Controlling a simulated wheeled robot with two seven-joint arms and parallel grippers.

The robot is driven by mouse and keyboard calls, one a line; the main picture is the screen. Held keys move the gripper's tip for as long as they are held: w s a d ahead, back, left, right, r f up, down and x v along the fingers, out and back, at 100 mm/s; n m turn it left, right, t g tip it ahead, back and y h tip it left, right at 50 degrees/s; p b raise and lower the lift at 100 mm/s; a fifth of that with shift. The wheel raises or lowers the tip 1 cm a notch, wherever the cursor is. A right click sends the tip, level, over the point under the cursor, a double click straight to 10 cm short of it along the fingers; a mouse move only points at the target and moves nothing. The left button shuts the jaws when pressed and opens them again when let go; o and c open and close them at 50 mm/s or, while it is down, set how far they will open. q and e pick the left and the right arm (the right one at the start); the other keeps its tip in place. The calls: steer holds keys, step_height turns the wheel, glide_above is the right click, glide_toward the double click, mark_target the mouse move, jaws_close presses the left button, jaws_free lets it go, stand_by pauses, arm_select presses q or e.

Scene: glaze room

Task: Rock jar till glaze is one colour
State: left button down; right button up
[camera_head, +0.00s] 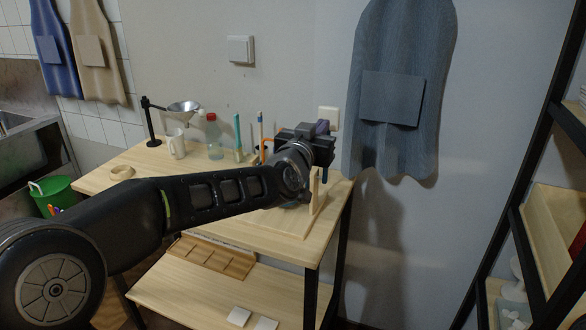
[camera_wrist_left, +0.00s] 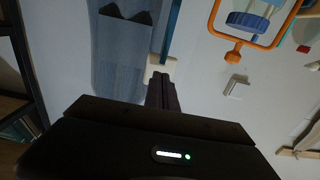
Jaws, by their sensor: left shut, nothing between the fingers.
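My left gripper (camera_head: 322,128) is at the right end of the table, above a wooden stand (camera_head: 315,192) that my arm partly hides. Its fingers are shut with nothing between them; they also show closed in the left wrist view (camera_wrist_left: 161,92). An orange frame (camera_wrist_left: 234,44) appears at the upper right of the left wrist view, apart from the fingers. Inside it is a blue-and-white round thing (camera_wrist_left: 247,22), possibly the jar, cut off by the picture edge. In the head view only a bit of orange (camera_head: 264,150) shows behind my wrist. I cannot see the glaze colour.
Upright tools stand behind my wrist. A grey apron (camera_head: 400,150) hangs at the right; shelves (camera_head: 550,235) stand far right.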

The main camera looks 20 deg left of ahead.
arm_select(q)
steer(key=s, duration=0.3)
steer(key=shift+s+a, duration=0.1)
stand_by(0.4)
steer(key=s+d+f+g+h, duration=0.1)
steer(key=s+d+f+g, duration=0.2)
steer(key=f, duration=0.8)
steer(key=s+d+f+g, duration=0.2)
steer(key=s+d+f, duration=0.1)
steer(key=f, duration=0.9)
steer(key=s+d+f+g+h, duration=0.1)
steer(key=s+d+f+g, duration=0.2)
steer(key=f, duration=0.8)
steer(key=s+d+f+n+g+h, duration=0.1)
steer(key=s+f+g, duration=0.8)
steer(key=s+f, duration=1.7)
steer(key=s+n, duration=0.1)
steer(key=s, duration=0.2)
steer(key=shift+s+d+n, duration=0.25)
steer(key=shift+s+n, duration=0.05)
